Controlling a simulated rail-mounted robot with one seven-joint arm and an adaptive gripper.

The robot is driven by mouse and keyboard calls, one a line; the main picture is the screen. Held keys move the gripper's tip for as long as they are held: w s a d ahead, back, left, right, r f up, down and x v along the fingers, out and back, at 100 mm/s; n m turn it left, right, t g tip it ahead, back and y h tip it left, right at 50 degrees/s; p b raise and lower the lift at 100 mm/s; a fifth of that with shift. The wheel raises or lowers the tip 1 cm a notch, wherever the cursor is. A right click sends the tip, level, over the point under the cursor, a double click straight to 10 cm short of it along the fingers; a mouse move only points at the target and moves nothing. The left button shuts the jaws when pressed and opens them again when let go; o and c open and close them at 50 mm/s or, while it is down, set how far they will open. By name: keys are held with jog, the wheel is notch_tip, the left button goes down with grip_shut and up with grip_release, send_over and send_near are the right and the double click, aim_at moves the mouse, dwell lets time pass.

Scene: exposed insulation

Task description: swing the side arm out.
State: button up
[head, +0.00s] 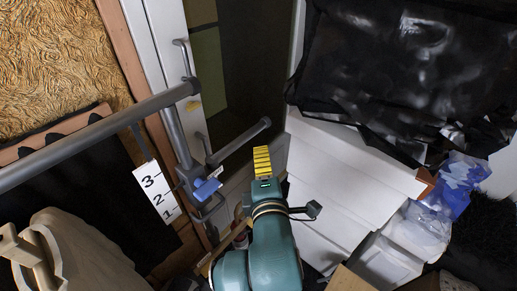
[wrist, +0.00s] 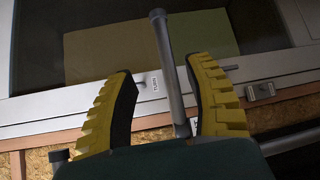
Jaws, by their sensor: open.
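The side arm (head: 240,140) is a short grey metal bar. It sticks out to the right from an upright grey post (head: 178,135) and ends in a rounded cap. My gripper (head: 262,152), with yellow ridged fingers, is just below and beside the bar's free end in the head view. In the wrist view the side arm (wrist: 168,60) runs between the two spread fingers of my gripper (wrist: 163,66). The fingers are open and empty, and neither visibly grips the bar. How far the bar lies beyond the fingertips is hard to tell.
A long grey rail (head: 90,138) extends left from the post. A blue clamp (head: 207,188) and a numbered card (head: 157,192) hang near it. A white door frame (head: 160,45) stands behind. White boxes (head: 345,170) and black plastic sheeting (head: 400,70) fill the right.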

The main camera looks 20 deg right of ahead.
aim_at(259, 131)
jog(key=x, duration=1.6)
jog(key=shift+w+d+f, duration=0.15)
jog(key=shift+c, duration=0.5)
grip_shut()
